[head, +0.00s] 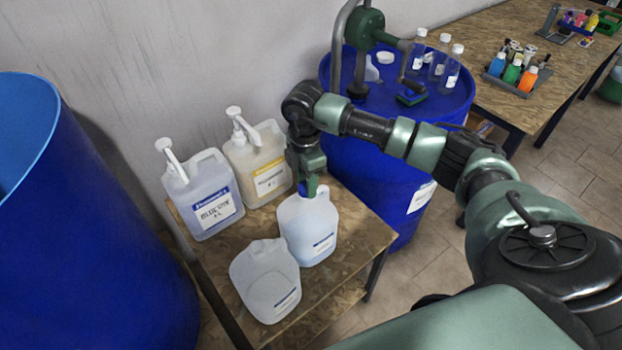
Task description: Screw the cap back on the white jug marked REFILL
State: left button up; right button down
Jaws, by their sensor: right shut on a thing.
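A white jug (308,232) with a small blue-edged label stands upright on the small wooden table. My right gripper (307,180) points down directly over its mouth, shut on a small blue cap (311,188). The cap is at the top of the jug's neck; the fingers hide most of it, and I cannot tell if it is seated. A second white jug (262,272) with a similar label is in front and to the left, its mouth not visible. The label words on both are too small to read. My left gripper is not in view.
Two pump jugs, one bluish (205,200) and one cream (257,160), stand close behind on the wooden table (352,228). A blue drum (375,160) with a hand pump and bottles stands to the right. A big blue drum (80,230) fills the left.

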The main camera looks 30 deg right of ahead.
jog(key=shift+s+a+f+m+p, duration=0.1)
jog(key=shift+s+m+p, duration=0.1)
jog(key=shift+m+p, duration=0.65)
jog(key=m+p, duration=0.1)
jog(key=m, duration=0.2)
jog(key=shift+f+m, duration=0.15)
jog(key=shift+m, duration=0.4)
jog(key=c, duration=1.1)
grip_release()
jog(key=shift+o, duration=0.2)
jog(key=shift+w, duration=0.15)
jog(key=shift+r+p, duration=0.3)
jog(key=shift+p, duration=0.05)
